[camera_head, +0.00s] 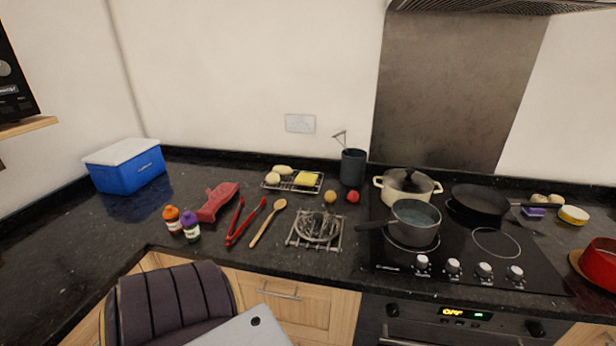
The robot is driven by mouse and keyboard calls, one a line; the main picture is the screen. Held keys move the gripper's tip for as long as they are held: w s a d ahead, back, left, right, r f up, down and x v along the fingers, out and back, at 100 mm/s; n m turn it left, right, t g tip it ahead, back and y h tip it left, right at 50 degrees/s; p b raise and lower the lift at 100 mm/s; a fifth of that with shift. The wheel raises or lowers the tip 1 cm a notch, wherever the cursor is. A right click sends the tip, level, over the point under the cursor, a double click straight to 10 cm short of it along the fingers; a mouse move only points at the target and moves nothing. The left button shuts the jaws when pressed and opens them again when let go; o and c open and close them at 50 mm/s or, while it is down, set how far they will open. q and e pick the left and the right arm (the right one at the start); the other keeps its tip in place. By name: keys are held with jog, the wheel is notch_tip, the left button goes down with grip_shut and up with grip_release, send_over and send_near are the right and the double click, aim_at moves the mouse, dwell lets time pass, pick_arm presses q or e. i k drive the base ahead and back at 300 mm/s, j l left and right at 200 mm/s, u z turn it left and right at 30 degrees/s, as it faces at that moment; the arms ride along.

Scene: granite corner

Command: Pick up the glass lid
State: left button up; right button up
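The glass lid (404,179) with a dark knob sits on a cream two-handled pot (402,196) at the back left of the black cooktop, near the wall panel. A grey saucepan (415,226) stands in front of the pot and hides part of its lower front. The saucepan's dark handle points left. Neither of my grippers is in this view.
A black frying pan (480,199) is right of the pot. A dark utensil holder (352,167) stands to its left. A metal trivet (318,229), red tongs (245,222), a wooden spoon (268,223) and bottles cover the counter. A chair (172,299) stands in front.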

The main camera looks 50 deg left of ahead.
aim_at(317, 226)
jog(key=k+j, duration=0.1)
jog(key=j, duration=0.3)
jog(key=k+j+z, duration=0.1)
jog(key=j, duration=0.3)
jog(key=k+j, duration=0.1)
jog(key=j, duration=0.3)
jog(key=k+j+z, duration=0.1)
jog(key=j, duration=0.3)
